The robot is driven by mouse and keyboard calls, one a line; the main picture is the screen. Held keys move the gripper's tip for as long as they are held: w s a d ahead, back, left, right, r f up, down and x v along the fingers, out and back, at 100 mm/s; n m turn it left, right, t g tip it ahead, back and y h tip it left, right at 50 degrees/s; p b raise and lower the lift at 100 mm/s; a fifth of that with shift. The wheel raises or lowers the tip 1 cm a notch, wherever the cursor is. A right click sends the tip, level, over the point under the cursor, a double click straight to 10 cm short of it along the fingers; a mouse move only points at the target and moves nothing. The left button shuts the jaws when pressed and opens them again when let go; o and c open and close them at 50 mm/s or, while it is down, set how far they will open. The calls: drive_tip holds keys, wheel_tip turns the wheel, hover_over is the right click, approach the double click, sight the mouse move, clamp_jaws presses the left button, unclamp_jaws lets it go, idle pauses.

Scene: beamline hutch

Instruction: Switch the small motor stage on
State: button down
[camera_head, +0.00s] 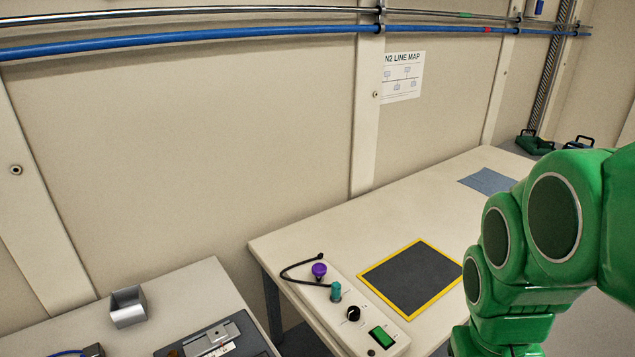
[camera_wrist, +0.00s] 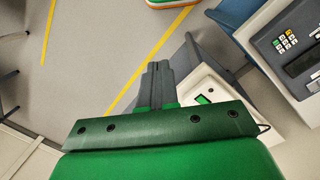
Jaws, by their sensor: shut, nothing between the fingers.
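A pale control box (camera_head: 333,309) lies along the near left edge of the white table. On it are a purple knob (camera_head: 319,270), a teal plug (camera_head: 336,291), a black dial (camera_head: 353,313) and a green rocker switch (camera_head: 381,336). A black cable loops at its far end. I cannot tell which way the switch is set. I cannot make out any label naming the small motor stage. In the wrist view my gripper (camera_wrist: 158,66) is shut and empty, above the floor. The box's green switch (camera_wrist: 204,99) shows just right of the fingers, apart from them in the picture.
A yellow-edged black mat (camera_head: 412,278) lies right of the box; a blue mat (camera_head: 487,181) lies farther back. A lower-left bench holds a grey metal holder (camera_head: 128,307). A keypad unit (camera_wrist: 285,43) stands at the wrist view's right. My green arm covers the head view's right.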

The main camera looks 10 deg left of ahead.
drive_tip(key=w+d+r+n+t+h, duration=0.1)
drive_tip(key=w+r+t+h, duration=0.15)
drive_tip(key=w, duration=0.85)
drive_tip(key=w+a+n+h, duration=0.1)
drive_tip(key=w+a+n, duration=0.5)
drive_tip(key=w+a, duration=0.45)
drive_tip(key=n+t, duration=0.2)
drive_tip(key=n, duration=1)
hover_over(217, 335)
drive_tip(key=w+d, duration=0.4)
drive_tip(key=d, duration=0.4)
wheel_tip(217, 335, down, 10)
drive_tip(key=s+a+f+n+y, duration=0.1)
drive_tip(key=s+a+f+n, duration=0.25)
drive_tip(key=s+a, duration=0.4)
drive_tip(key=s+a+f+n, duration=0.2)
drive_tip(key=s+a+n, duration=0.3)
drive_tip(key=a, duration=0.4)
drive_tip(key=shift+m, duration=0.55)
drive_tip(key=x, duration=0.6)
drive_tip(key=s+x, duration=0.1)
drive_tip(key=x, duration=0.3)
drive_tip(key=shift+d+f, duration=0.1)
drive_tip(key=shift+f, duration=0.15)
drive_tip(key=shift+w+d+r, duration=0.1)
drive_tip(key=shift+w+d, duration=0.95)
drive_tip(key=shift+d, duration=0.05)
drive_tip(key=shift+w+d, duration=0.3)
drive_tip(key=shift+w, duration=0.05)
